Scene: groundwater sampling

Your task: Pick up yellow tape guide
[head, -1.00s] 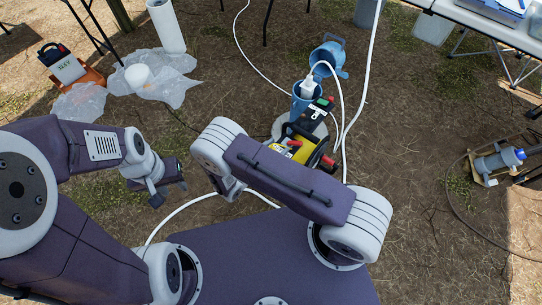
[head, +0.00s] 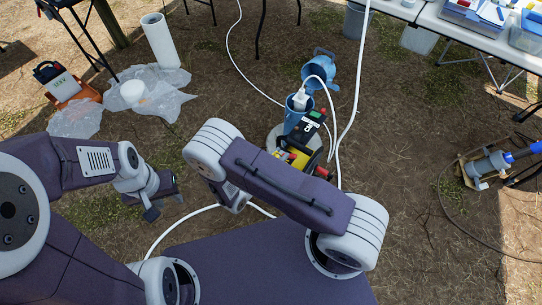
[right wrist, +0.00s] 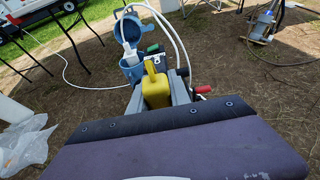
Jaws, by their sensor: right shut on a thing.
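The yellow tape guide (right wrist: 156,90) is a blocky yellow piece with a handle-like top. In the right wrist view it sits between the two grey fingers of my right gripper (right wrist: 157,92), which is shut on it. In the head view a little of the yellow (head: 293,160) shows past my right forearm, which hides most of the gripper. A black device with a green button (head: 313,124) and a red knob is close beside it. My left gripper (head: 165,204) is at the left, empty, with its fingers apart.
Plastic sheeting (head: 165,95) lies on the left. A pump on a stand (head: 487,168) is on the right; bare ground lies between.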

